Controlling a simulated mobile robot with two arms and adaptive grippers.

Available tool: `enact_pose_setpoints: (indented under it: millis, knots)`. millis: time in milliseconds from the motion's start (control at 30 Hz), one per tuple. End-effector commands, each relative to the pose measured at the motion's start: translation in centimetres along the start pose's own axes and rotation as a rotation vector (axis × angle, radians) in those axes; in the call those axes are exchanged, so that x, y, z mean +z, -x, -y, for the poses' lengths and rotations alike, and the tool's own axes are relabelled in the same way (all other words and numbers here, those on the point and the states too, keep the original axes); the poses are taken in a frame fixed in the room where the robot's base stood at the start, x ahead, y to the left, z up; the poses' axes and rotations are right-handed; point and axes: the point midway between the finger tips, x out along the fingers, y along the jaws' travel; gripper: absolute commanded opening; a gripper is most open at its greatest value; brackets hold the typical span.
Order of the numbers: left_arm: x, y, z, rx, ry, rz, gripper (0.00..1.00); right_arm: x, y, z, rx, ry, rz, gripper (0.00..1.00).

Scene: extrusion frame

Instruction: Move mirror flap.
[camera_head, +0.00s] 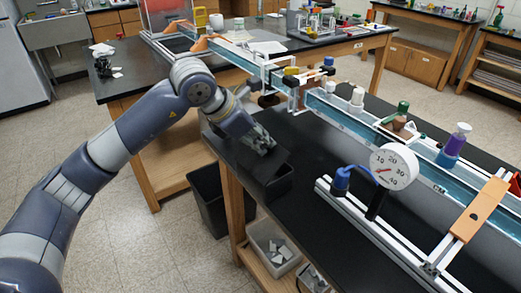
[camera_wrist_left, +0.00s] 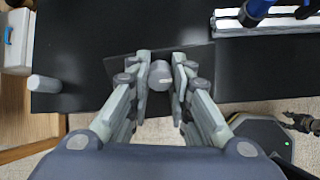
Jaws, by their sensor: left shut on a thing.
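My left gripper (camera_head: 262,143) is above the near edge of the black bench, on the left in the head view. Just below its fingers is a dark, flat, tilted panel (camera_head: 272,161), which looks like the mirror flap. In the left wrist view the panel (camera_wrist_left: 122,70) lies under the fingers. The left gripper (camera_wrist_left: 160,72) is shut on a small grey round knob (camera_wrist_left: 160,78) that appears to stand on this panel. The fingers hide part of the panel and its mounting.
A long clear channel (camera_head: 350,122) runs along the black bench (camera_head: 310,165). A white dial gauge (camera_head: 393,167) and a purple bottle (camera_head: 453,146) stand to the right. A dark bin (camera_head: 208,200) is on the floor below. A grey cylinder (camera_wrist_left: 44,84) stands left of the gripper.

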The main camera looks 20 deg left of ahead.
Motion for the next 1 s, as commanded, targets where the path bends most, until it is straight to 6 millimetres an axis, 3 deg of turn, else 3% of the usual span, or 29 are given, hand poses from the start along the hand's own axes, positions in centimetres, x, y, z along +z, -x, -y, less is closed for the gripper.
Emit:
enact_pose_setpoints:
  millis: [433,467,533,867,1000]
  knots:
    - [-0.1,0.2,0.1,0.004,0.000,0.018,0.00,-0.3,-0.6,-0.1,0.001,0.000,-0.006,0.40]
    - [-0.1,0.2,0.1,0.004,-0.001,0.018,0.26,-0.3,-0.6,-0.1,0.001,0.000,-0.006,0.40]
    - [-0.1,0.2,0.1,0.004,-0.001,0.018,0.41,-0.3,-0.6,-0.1,0.001,0.000,-0.006,0.40]
    - [-0.1,0.3,0.1,0.004,-0.001,0.018,0.41,-0.3,-0.6,-0.6,0.006,0.003,-0.007,0.40]
    - [-0.1,1.4,0.0,0.005,-0.002,0.020,0.41,-0.3,-0.6,-0.5,0.005,0.002,-0.006,0.40]
